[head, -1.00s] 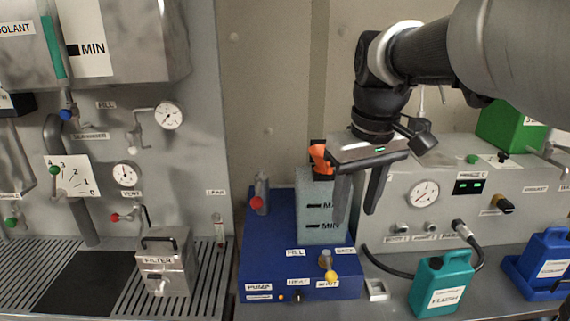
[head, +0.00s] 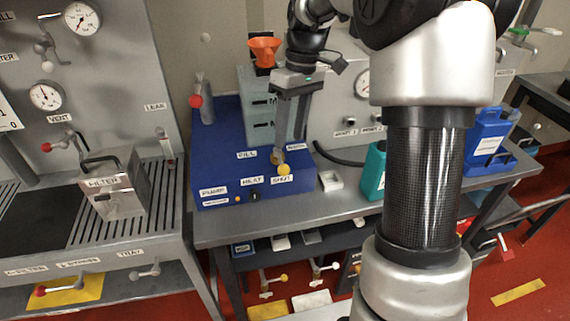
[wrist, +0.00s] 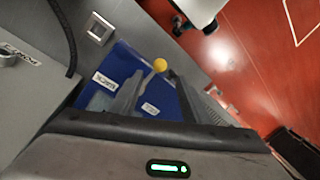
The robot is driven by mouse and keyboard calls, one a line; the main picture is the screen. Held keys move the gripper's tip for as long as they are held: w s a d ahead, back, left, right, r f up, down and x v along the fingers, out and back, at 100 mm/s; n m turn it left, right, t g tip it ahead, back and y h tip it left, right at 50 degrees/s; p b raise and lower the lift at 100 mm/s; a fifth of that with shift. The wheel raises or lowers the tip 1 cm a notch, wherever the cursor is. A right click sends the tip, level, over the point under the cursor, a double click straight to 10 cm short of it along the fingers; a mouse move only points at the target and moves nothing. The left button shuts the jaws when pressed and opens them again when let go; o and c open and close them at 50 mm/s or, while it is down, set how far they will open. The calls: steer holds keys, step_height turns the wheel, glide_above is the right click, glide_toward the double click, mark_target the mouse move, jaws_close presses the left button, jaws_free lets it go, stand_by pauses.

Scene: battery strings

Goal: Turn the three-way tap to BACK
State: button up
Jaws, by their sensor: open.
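The three-way tap has a yellow ball-ended handle (head: 284,169) and sits on the front right of the blue pump unit (head: 228,188). Labels FILL, BACK and SHUT surround it. The yellow ball lies by the SHUT label (head: 282,180), on the front side. My gripper (head: 289,143) is open and points down just above and behind the ball, its fingers partly hiding the tap body and the BACK label. In the wrist view the yellow ball (wrist: 160,64) shows between and just beyond my fingertips (wrist: 156,78). I cannot tell whether a finger touches the handle.
A red-knobbed valve (head: 196,101) is at the left. My arm hides part of the bench.

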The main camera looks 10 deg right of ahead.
mark_target(285, 165)
steer(key=f, duration=0.3)
steer(key=a+f, duration=0.1)
steer(key=f, duration=0.2)
steer(key=s+f, duration=0.1)
steer(key=f, duration=0.1)
steer(key=shift+a+f+b, duration=0.25)
steer(key=shift+f+b, duration=0.05)
steer(key=shift+f, duration=0.1)
jaws_close()
